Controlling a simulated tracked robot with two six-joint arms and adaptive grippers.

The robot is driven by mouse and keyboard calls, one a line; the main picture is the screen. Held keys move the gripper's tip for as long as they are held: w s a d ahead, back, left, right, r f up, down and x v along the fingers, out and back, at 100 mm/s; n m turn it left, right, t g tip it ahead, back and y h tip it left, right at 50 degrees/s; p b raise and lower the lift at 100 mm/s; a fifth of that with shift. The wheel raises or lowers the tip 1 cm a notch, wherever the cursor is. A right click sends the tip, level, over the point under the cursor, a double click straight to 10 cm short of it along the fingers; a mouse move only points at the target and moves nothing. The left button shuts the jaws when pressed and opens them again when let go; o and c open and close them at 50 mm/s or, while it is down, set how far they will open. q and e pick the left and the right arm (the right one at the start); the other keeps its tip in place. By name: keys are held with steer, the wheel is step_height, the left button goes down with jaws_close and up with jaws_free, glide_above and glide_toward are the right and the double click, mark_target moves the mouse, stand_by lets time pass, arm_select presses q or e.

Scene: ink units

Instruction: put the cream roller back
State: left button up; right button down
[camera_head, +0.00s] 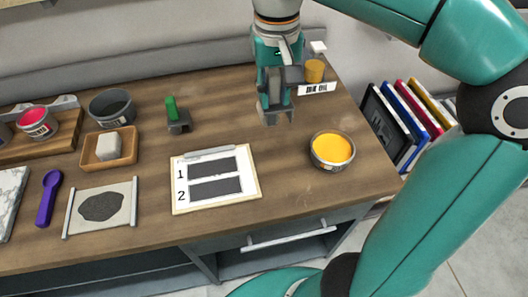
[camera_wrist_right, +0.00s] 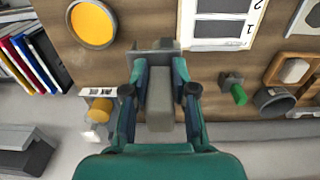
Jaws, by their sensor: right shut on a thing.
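My right gripper (camera_head: 276,105) points down above the back middle of the wooden bench, between the clipboard and the ochre cylinder. It is shut on a pale greyish handle, which I take to be the cream roller (camera_wrist_right: 160,95). The wrist view shows the handle between the fingers, with a wider grey part beyond the fingertips. The fingers hide much of it in the head view. Whether its lower end touches the bench I cannot tell. A similar tool with a green handle (camera_head: 171,108) and a grey base stands further left. My left gripper is not in view.
A bowl of yellow ink (camera_head: 332,149) stands to the right, and a clipboard (camera_head: 248,192) marked 1 and 2 lies in front. An ochre cylinder (camera_head: 314,71) stands close behind right. A dark bowl (camera_head: 111,108) is at left. Bench around the gripper is mostly bare.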

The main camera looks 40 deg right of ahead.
steer(key=shift+s+f+b, duration=0.2)
steer(key=shift+f+b, duration=0.1)
steer(key=shift+f, duration=9.35)
steer(key=shift+s+f+b, duration=0.15)
steer(key=shift+f+b, duration=0.2)
steer(key=shift+b, duration=0.15)
steer(key=c, duration=1.2)
jaws_free()
steer(key=shift+o, duration=1.4)
steer(key=shift+w+f, duration=0.1)
steer(key=shift+w, duration=0.1)
steer(key=shift+s, duration=0.1)
